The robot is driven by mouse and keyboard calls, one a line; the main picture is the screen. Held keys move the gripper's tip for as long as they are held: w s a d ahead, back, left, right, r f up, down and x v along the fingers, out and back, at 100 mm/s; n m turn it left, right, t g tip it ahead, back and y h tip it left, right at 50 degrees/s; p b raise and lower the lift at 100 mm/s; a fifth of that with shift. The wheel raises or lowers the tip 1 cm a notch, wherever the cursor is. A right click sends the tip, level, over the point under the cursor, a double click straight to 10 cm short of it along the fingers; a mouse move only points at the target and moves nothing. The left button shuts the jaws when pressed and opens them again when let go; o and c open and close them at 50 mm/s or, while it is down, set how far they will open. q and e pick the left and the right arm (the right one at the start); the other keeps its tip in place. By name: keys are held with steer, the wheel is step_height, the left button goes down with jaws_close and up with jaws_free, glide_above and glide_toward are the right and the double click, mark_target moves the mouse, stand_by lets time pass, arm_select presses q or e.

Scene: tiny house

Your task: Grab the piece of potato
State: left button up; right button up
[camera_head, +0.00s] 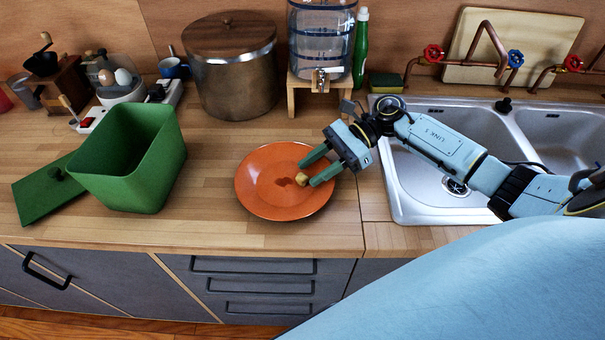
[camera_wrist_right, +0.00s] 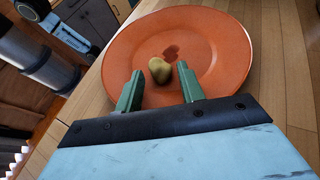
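The piece of potato (camera_head: 302,180) is small and yellowish and lies on the orange plate (camera_head: 262,203), beside a dark red spot. My right gripper (camera_head: 312,171) is over the plate's right side, its green fingers apart with the potato at or just past their tips. In the right wrist view the potato (camera_wrist_right: 160,70) sits ahead of the open fingers (camera_wrist_right: 160,88), nearer the left one. I cannot tell whether a finger touches it. My left gripper is not in view.
An open green bin (camera_head: 135,170) stands left of the plate, its lid (camera_head: 50,192) beside it. A large pot (camera_head: 232,70) and a water dispenser (camera_head: 320,40) stand behind. The sink (camera_head: 400,190) is at the right. Counter between bin and plate is clear.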

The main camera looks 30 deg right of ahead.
steer(key=shift+a+f, duration=0.3)
steer(key=shift+a, duration=0.35)
steer(key=c, duration=0.7)
